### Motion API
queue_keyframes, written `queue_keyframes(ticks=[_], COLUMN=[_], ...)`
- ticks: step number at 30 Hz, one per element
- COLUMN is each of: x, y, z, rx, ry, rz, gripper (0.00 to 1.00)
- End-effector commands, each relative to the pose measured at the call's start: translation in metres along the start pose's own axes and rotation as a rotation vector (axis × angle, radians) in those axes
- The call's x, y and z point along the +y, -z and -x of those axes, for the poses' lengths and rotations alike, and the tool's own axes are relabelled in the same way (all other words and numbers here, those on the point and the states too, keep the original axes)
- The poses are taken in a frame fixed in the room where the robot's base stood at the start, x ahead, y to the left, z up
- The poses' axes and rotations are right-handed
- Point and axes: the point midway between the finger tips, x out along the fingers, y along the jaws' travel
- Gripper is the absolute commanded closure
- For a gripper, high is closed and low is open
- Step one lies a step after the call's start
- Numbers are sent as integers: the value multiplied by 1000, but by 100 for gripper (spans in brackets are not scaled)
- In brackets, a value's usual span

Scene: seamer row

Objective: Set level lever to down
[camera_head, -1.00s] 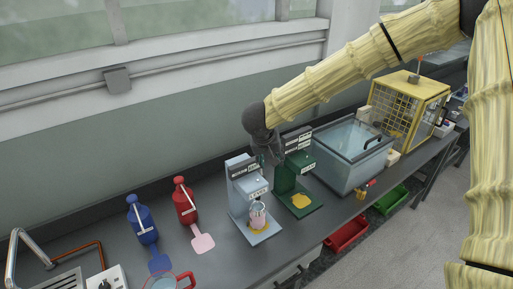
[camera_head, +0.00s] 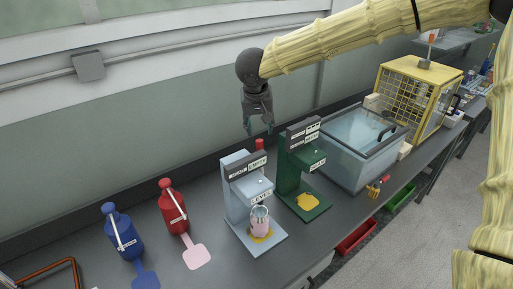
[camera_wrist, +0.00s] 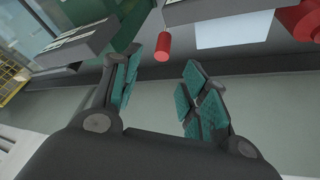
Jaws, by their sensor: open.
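A light blue machine (camera_head: 238,195) stands on the bench, with a dark top block and a front label that seems to read "LEVEL". A glass jar with pink contents (camera_head: 260,222) stands on its base. A red knob (camera_head: 260,144) shows behind the gap between this machine and the green machine (camera_head: 292,165); I cannot tell which one it belongs to. My gripper (camera_head: 258,130) is open and empty, pointing down just above the knob, apart from it. In the wrist view the red knob (camera_wrist: 162,46) lies beyond the spread fingers (camera_wrist: 160,92). The lever's arm is hidden.
A glass-lidded tank (camera_head: 365,145) and a yellow cage (camera_head: 415,100) stand to the right. Red (camera_head: 172,205) and blue (camera_head: 122,235) bottles stand to the left. The wall is close behind the gripper. Red (camera_head: 357,238) and green bins sit below the bench.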

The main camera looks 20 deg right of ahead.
Motion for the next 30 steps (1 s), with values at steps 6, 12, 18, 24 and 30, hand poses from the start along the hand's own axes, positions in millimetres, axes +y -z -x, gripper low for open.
queue_keyframes(ticks=[6,12,18,24,30], x=[-6,-8,-7,-6,-5], y=[-2,-2,-2,-2,-2], z=[-11,-33,-65,-93,-110], rx=[1,-1,-1,0,1], ry=[3,3,2,2,2], rz=[6,9,8,6,5], gripper=[56,56,56,56,56])
